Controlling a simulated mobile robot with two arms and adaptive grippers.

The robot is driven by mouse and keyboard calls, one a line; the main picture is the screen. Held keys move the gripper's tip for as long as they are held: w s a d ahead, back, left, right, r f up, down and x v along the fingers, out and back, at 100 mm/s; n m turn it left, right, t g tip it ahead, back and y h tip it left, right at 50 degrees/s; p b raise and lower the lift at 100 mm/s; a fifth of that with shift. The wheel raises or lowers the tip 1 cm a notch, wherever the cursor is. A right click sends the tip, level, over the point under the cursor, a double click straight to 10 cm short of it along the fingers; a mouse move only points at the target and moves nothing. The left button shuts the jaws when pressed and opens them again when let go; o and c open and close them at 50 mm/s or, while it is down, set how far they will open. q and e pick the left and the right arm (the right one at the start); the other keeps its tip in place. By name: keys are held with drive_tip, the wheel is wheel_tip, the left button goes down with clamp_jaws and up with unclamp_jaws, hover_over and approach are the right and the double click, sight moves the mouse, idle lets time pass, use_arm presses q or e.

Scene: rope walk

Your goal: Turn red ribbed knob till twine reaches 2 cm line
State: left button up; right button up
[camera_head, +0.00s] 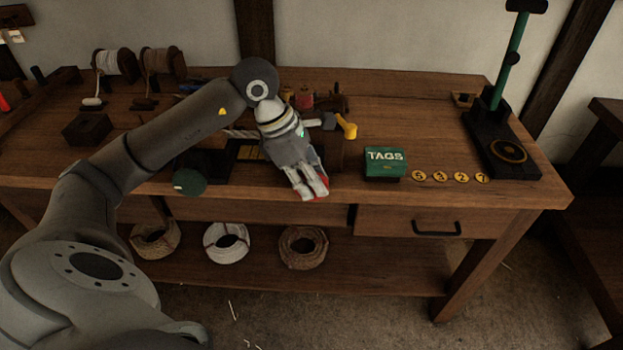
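My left gripper (311,188) reaches over the bench and points down at its front edge. Its fingers are close together, with a small red patch (323,183) at the fingertips. I cannot tell whether this patch is the ribbed knob or part of the fingers, nor whether they grip anything. Another small red thing (305,98) stands behind the wrist, partly hidden. A short piece of pale twisted cord (240,133) shows left of the wrist; I cannot tell if it is the twine. No 2 cm line can be made out. My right gripper is out of view.
A green TAGS box (385,162) and several yellow number discs (440,176) lie right of the gripper. A yellow-ended handle (347,128) sticks out close beside the wrist. A black stand with a green post (508,65) is at the right. Spools (114,64) stand back left.

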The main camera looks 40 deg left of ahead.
use_arm(q)
clamp_jaws()
drive_tip(key=shift+w+d+r+g+y+p, duration=0.1)
drive_tip(key=shift+r+g+y+p, duration=0.2)
drive_tip(key=shift+y+p, duration=0.4)
drive_tip(key=g+y+p, duration=0.1)
drive_tip(key=p, duration=0.1)
drive_tip(key=shift+w+d+p, duration=0.1)
drive_tip(key=shift+d+p, duration=0.1)
drive_tip(key=shift+p, duration=0.1)
drive_tip(key=shift+w+g+y+p, duration=0.1)
drive_tip(key=shift+g+y+p, duration=0.4)
drive_tip(key=shift+y+p, duration=0.4)
drive_tip(key=g+y+p, duration=0.1)
drive_tip(key=p, duration=0.1)
drive_tip(key=g+y+p, duration=0.1)
drive_tip(key=y+p, duration=0.1)
drive_tip(key=p, duration=0.1)
drive_tip(key=g+y+p, duration=0.1)
drive_tip(key=y+p, duration=0.1)
drive_tip(key=shift+w+d+f+p, duration=0.2)
drive_tip(key=shift+d+p, duration=0.1)
drive_tip(key=shift+d, duration=0.05)
drive_tip(key=y+p, duration=0.1)
drive_tip(key=g+y+p, duration=0.1)
drive_tip(key=shift+f+y, duration=0.3)
drive_tip(key=shift+f+g+y+p, duration=0.4)
drive_tip(key=shift+g+y+p, duration=0.2)
drive_tip(key=shift+g+y, duration=0.4)
drive_tip(key=shift+f, duration=0.1)
